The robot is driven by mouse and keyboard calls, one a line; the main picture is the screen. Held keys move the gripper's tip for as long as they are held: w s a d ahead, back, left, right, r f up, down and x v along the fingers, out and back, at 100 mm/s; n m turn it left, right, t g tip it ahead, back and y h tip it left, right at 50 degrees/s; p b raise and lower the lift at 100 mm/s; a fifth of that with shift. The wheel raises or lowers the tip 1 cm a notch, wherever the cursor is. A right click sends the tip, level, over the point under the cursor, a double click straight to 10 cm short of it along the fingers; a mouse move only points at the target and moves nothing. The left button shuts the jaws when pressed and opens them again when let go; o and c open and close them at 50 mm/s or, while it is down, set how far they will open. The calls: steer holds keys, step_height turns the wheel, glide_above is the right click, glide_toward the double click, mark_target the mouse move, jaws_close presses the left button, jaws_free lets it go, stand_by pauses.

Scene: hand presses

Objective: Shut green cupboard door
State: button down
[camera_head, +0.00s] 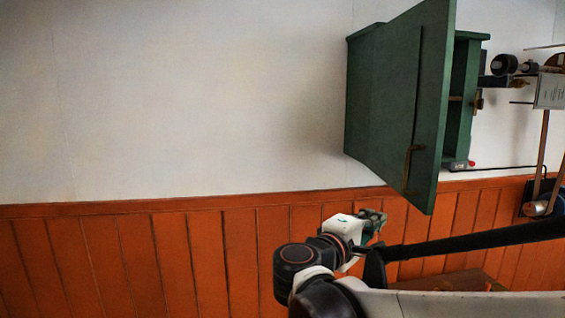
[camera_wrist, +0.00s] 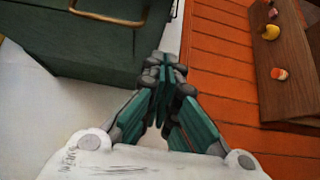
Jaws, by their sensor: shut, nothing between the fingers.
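The green cupboard (camera_head: 372,100) hangs on the white wall in the head view. Its green door (camera_head: 431,110) stands swung open toward me, and part of the inside shows to the right of it. A brass handle (camera_head: 409,168) is on the door's lower part. In the wrist view the green door (camera_wrist: 95,50) fills the upper left, with the brass handle (camera_wrist: 120,12) at the top edge. My gripper (camera_head: 372,216) is below and left of the door's lower edge. In the wrist view my gripper (camera_wrist: 164,62) has its fingers together and empty, apart from the handle.
Orange wood panelling (camera_head: 180,250) covers the lower wall. A brown wooden table (camera_wrist: 285,70) with small red and yellow items is at the right of the wrist view. Press parts and a paper sheet (camera_head: 549,91) are at the far right. The wall left of the cupboard is clear.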

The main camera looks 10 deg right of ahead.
steer(key=p, duration=0.1)
glide_toward(410, 201)
steer(key=w+a, duration=0.1)
steer(key=w, duration=0.2)
steer(key=d+p, duration=0.1)
steer(key=d, duration=0.3)
steer(key=shift+w+d+f, duration=0.1)
steer(key=shift+d, duration=0.15)
